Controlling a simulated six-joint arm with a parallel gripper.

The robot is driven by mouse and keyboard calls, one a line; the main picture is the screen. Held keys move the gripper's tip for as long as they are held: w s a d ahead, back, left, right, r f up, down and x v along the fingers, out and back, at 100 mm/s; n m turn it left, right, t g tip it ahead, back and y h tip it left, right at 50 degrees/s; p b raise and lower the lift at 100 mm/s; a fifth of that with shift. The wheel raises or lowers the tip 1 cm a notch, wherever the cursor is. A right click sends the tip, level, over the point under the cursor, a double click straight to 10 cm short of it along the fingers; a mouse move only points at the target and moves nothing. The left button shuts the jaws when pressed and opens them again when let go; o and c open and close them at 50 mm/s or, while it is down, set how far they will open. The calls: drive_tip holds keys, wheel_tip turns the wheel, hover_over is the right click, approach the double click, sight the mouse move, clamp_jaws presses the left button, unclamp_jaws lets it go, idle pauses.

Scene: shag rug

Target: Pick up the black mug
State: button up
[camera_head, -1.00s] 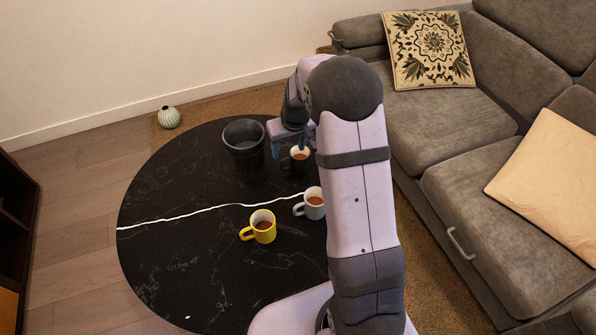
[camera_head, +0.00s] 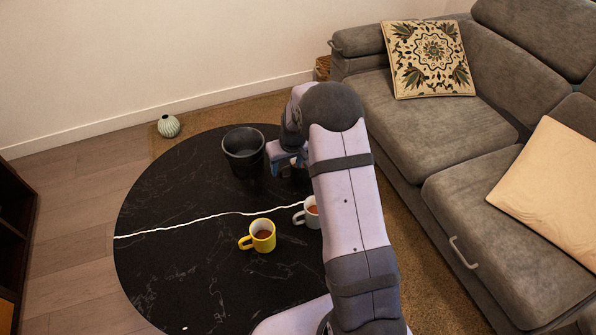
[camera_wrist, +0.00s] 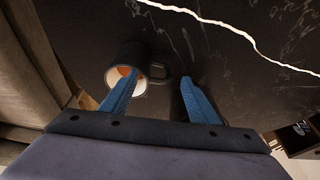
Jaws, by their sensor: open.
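The black mug (camera_wrist: 127,53) stands on the black round table with brown liquid and a pale inside, in the wrist view. Its handle, on the right side, lies between the two blue fingers of my gripper (camera_wrist: 161,76) as seen there. The left finger overlaps the mug's opening in the picture; I cannot tell whether it touches. The fingers are apart with nothing held. In the head view my gripper (camera_head: 284,157) is low over the far right of the table and my arm hides most of the black mug.
A dark bucket-like pot (camera_head: 244,152) stands just left of my gripper. A yellow mug (camera_head: 261,236) and a white mug (camera_head: 309,213) stand nearer on the table (camera_head: 180,260). The white mug is partly behind my arm. A grey sofa (camera_head: 440,130) borders the right side.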

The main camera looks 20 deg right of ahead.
drive_tip(key=shift+f, duration=0.1)
drive_tip(key=shift+b+x, duration=0.35)
drive_tip(key=shift+x, duration=2.05)
drive_tip(key=shift+c, duration=0.2)
drive_tip(key=c, duration=1.3)
